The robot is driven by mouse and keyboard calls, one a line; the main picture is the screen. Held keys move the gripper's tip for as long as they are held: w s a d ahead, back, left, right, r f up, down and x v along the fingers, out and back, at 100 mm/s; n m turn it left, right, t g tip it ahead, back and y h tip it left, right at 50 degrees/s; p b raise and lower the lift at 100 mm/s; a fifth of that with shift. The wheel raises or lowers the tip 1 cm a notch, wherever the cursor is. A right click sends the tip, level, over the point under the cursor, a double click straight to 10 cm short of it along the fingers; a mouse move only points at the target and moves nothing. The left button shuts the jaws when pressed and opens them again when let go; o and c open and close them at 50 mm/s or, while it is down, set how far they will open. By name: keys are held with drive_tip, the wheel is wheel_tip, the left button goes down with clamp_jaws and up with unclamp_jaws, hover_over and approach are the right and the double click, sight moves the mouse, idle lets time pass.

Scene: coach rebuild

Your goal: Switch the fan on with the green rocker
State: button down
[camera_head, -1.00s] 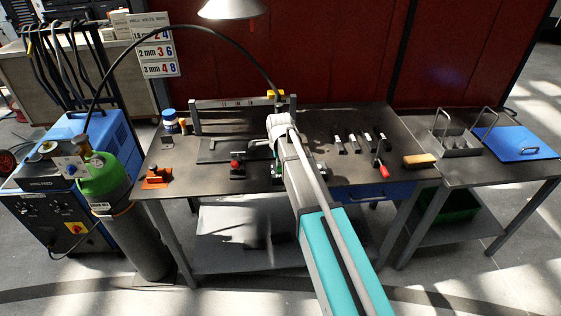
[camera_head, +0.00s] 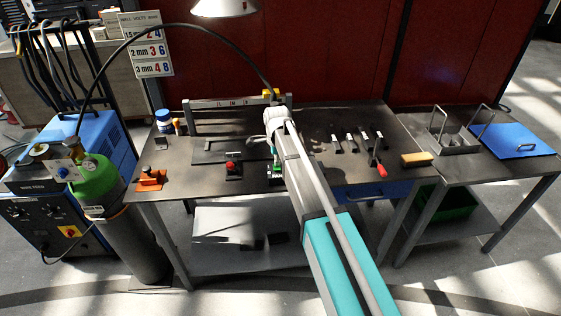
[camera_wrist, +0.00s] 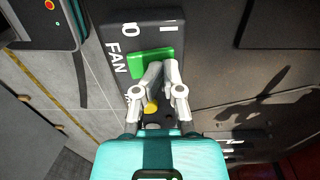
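The fan switch box (camera_wrist: 118,30) is dark, with white FAN lettering, a white 0 and a white bar. In the wrist view its green rocker (camera_wrist: 138,66) sits in the middle, partly covered by my fingers. My gripper (camera_wrist: 163,66) has its two grey fingers drawn together, with nothing visible between them. The fingertips overlap the rocker's near right part; I cannot tell whether they touch it. Which side of the rocker is pressed is unclear. In the head view the switch box (camera_head: 276,181) stands at the table's front edge, partly behind my arm.
A dark box with a red button (camera_head: 232,168) stands just left of the switch. An orange item (camera_head: 150,179) sits at the table's left. Several small clamps and a red-handled tool (camera_head: 381,170) lie to the right. A rail stands behind.

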drive_tip(key=shift+w+d+f, duration=0.15)
drive_tip(key=shift+d+f, duration=0.1)
drive_tip(key=shift+d, duration=0.1)
drive_tip(key=shift+a, duration=0.15)
drive_tip(key=shift+w+a, duration=0.1)
drive_tip(key=shift+a, duration=0.1)
drive_tip(key=shift+s+r, duration=0.1)
drive_tip(key=shift+s, duration=0.8)
drive_tip(key=shift+s, duration=0.1)
drive_tip(key=shift+r, duration=0.1)
